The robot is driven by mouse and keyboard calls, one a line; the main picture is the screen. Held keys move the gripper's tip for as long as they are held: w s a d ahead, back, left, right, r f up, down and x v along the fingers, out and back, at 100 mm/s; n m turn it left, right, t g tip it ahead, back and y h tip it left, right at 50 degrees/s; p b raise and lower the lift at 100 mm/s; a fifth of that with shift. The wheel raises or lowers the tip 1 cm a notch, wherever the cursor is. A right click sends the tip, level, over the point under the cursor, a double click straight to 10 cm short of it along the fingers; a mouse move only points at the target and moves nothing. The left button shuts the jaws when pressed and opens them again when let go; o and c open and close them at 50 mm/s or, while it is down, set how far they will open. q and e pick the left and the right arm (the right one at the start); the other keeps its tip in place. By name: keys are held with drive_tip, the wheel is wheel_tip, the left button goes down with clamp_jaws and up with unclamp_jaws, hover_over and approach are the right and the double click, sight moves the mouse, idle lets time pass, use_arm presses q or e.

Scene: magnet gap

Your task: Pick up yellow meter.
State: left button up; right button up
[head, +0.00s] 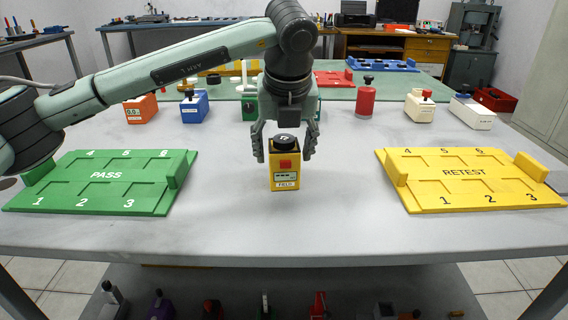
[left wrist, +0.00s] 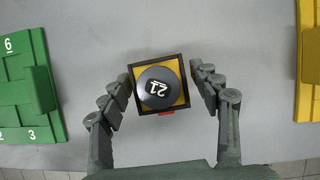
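My left gripper (head: 284,158) is above and around the meter, pointing down. Its fingers (left wrist: 160,95) are open on either side of the meter, with a visible gap on each side. My right gripper is not in view.
A green PASS tray (head: 105,188) lies left and a yellow RETEST tray (head: 465,188) right. Behind stand an orange device (head: 141,110), a blue device (head: 194,108), a red cylinder (head: 366,100) and white devices (head: 419,110). The table in front of the meter is clear.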

use_arm(q)
drive_tip(key=c, duration=1)
drive_tip(key=shift+r, duration=0.15)
drive_tip(key=shift+r, duration=0.55)
drive_tip(key=shift+s+a+r, duration=0.1)
drive_tip(key=shift+a+r, duration=0.05)
drive_tip(key=shift+r, duration=0.65)
drive_tip(key=shift+a+r, duration=0.15)
drive_tip(key=shift+r, duration=0.6)
drive_tip(key=s+a+r+b, duration=0.1)
drive_tip(key=s+a+r, duration=0.4)
drive_tip(key=a, duration=0.4)
drive_tip(key=shift+s+a+r, duration=0.2)
drive_tip(key=shift+s+r, duration=0.2)
drive_tip(key=shift+r, duration=0.35)
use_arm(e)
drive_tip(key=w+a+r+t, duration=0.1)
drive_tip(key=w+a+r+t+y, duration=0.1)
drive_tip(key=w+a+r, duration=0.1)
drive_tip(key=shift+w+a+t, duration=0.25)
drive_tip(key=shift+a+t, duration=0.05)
